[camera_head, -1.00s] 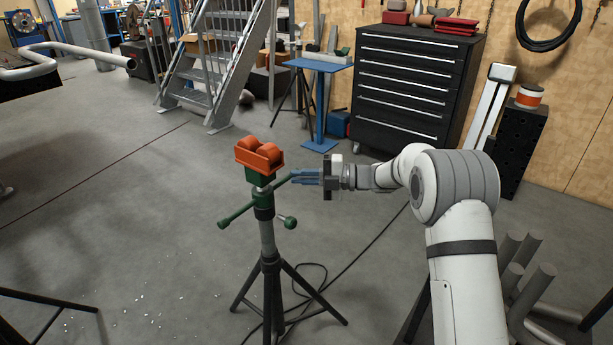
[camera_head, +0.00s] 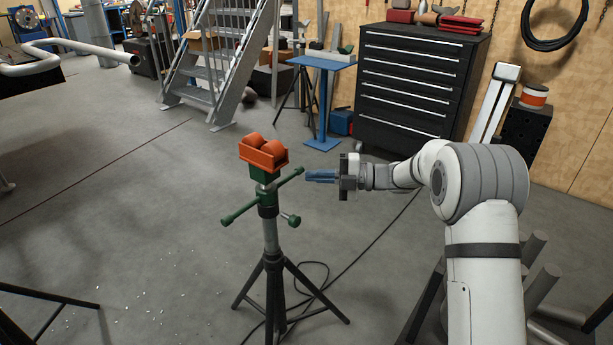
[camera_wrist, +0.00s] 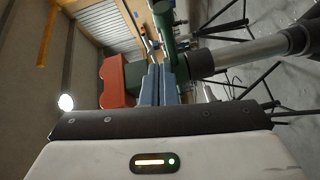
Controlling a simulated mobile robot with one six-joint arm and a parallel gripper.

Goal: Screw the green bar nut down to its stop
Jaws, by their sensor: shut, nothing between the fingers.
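The green bar nut (camera_head: 243,210) sits on the post of a tripod roller stand (camera_head: 272,250). Its long bar runs from a knob at lower left to an end at upper right, and a small side knob (camera_head: 291,219) sticks out at the lower right. An orange roller head (camera_head: 263,153) tops the stand. My gripper (camera_head: 308,177) is shut and empty, just right of the bar's upper right end, with a small gap seen between them. In the wrist view the blue fingers (camera_wrist: 158,84) are together, and the green bar (camera_wrist: 165,30) shows just beyond their tips.
A blue side table (camera_head: 322,62) and a black drawer cabinet (camera_head: 420,80) stand behind. A black cable (camera_head: 350,265) lies on the floor. Grey pipes (camera_head: 540,285) stand beside my arm at lower right. The floor left of the stand is mostly clear.

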